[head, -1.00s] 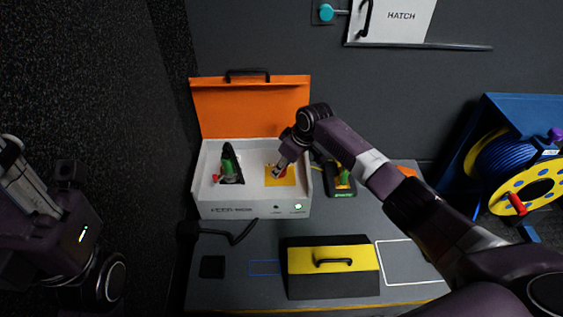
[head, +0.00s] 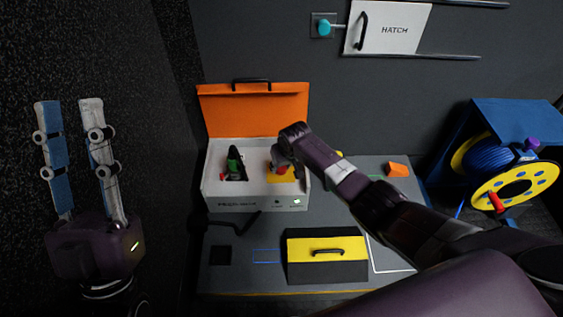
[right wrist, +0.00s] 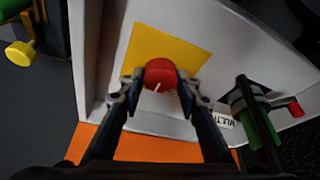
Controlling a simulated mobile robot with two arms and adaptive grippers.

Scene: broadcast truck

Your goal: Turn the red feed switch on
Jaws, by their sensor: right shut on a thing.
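The red feed switch is a round red knob (right wrist: 160,72) with a white pointer line, on a yellow plate (right wrist: 165,45) inside a white case. In the right wrist view its pointer line slants toward the bottom of the picture. My right gripper (head: 281,165) is shut on the knob, one finger on each side. In the head view the gripper partly hides the knob (head: 281,170) and the yellow plate. My left gripper (head: 69,102) is open and empty at the far left, fingers up, well away from the case.
The white case (head: 240,204) has a raised orange lid (head: 255,108) and a green-handled lever (head: 235,163) left of the knob. A yellow-and-black box (head: 325,269) stands in front on the grey table. A blue cable reel (head: 490,165) stands at the right.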

